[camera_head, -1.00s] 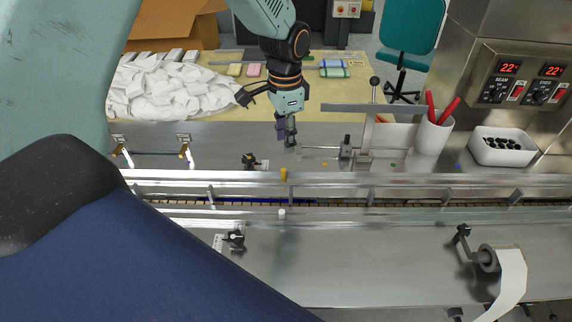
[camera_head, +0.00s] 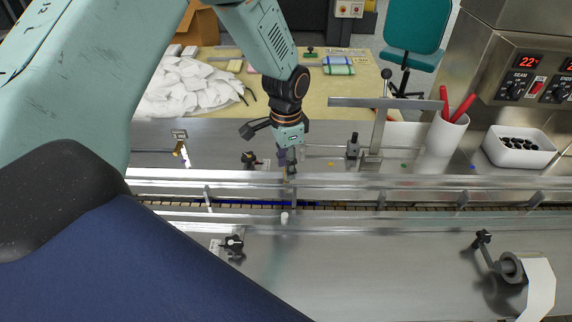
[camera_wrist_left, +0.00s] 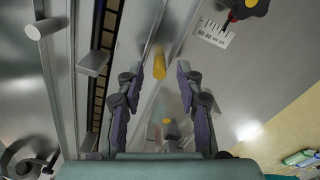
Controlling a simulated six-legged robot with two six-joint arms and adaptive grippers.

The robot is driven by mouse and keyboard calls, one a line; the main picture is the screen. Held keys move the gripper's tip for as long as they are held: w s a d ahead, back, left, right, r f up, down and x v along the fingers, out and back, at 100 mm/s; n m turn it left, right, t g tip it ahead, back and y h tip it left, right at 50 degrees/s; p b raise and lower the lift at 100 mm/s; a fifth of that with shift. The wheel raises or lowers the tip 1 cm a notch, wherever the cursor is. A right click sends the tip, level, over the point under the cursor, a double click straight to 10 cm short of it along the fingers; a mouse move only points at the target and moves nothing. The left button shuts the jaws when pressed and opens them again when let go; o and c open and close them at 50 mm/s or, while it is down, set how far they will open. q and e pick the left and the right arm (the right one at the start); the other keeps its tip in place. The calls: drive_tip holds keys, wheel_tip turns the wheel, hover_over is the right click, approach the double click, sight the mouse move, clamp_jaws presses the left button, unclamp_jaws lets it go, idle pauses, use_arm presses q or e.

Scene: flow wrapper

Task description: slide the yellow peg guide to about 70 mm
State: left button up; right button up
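The yellow peg (camera_wrist_left: 159,62) stands by the rail in the left wrist view, just ahead of and between the fingertips. In the head view it is mostly hidden behind my gripper. My left gripper (camera_head: 288,172) is over the far side of the conveyor. In the wrist view its two fingers (camera_wrist_left: 160,82) are spread apart, with no contact on the peg visible. The same knob (camera_head: 249,158) shows left of my gripper in the head view. My right gripper is not in view.
A white peg (camera_head: 284,218) stands on the near rail, with another black knob (camera_head: 234,243) below it. Metal rails (camera_head: 400,181) run along the conveyor. A post with a bar (camera_head: 380,125) and a small block (camera_head: 353,146) stand to the right of my gripper.

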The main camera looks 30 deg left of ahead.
use_arm(q)
drive_tip(key=shift+d+f, duration=0.2)
drive_tip(key=shift+d, duration=0.05)
drive_tip(key=shift+a, duration=0.3)
drive_tip(key=shift+c, duration=0.6)
drive_tip(key=shift+d, duration=0.2)
drive_tip(key=c, duration=0.6)
clamp_jaws()
drive_tip(key=shift+a, duration=0.1)
